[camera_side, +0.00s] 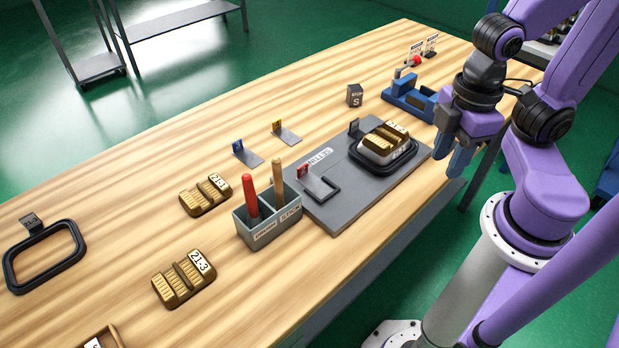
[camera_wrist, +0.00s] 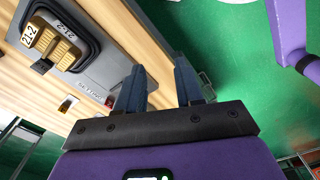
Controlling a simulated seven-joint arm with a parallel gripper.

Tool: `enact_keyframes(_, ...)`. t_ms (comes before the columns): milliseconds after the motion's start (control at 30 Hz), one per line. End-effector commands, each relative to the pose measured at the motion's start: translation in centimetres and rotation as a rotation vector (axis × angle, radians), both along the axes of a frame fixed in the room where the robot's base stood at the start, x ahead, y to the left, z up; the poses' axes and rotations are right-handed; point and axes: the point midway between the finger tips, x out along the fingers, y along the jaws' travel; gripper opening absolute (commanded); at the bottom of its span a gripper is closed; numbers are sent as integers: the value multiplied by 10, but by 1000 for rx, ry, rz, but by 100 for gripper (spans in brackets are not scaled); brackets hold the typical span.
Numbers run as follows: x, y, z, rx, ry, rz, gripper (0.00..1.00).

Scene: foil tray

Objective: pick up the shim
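No part is labelled as a shim. Small flat grey plates with upright coloured tags may be shims: a blue-tagged plate (camera_side: 250,157) and a yellow-tagged plate (camera_side: 288,135) lie on the wooden table. A red-tagged plate (camera_side: 318,186) lies on the grey setting board (camera_side: 352,213), by a dark U-shaped outline. My gripper (camera_side: 452,150) is above the table's right edge, beside the board, well away from these plates. In the wrist view my gripper (camera_wrist: 159,68) has its two blue fingers apart with nothing between them.
A brown 21-2 block (camera_side: 392,133) sits in a black frame on the board. A grey bin (camera_side: 268,236) holds a red-handled and a wooden-handled tool. Other brown blocks (camera_side: 184,281), a black loop (camera_side: 45,272), a dark cube (camera_side: 354,95) and a blue fixture (camera_side: 408,98) stand around.

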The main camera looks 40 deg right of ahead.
Motion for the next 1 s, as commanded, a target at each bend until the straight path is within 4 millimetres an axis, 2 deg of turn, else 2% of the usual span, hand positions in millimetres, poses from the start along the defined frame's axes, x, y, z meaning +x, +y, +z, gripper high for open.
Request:
enact_keyframes(200, 4, 2, 1, -1, 0, 5, 36)
enact_keyframes(367, 28, 18, 5, -6, -1, 45, 36)
enact_keyframes(700, 123, 63, 16, -18, -1, 213, 36)
enact_keyframes(1000, 212, 83, 15, -27, 3, 363, 36)
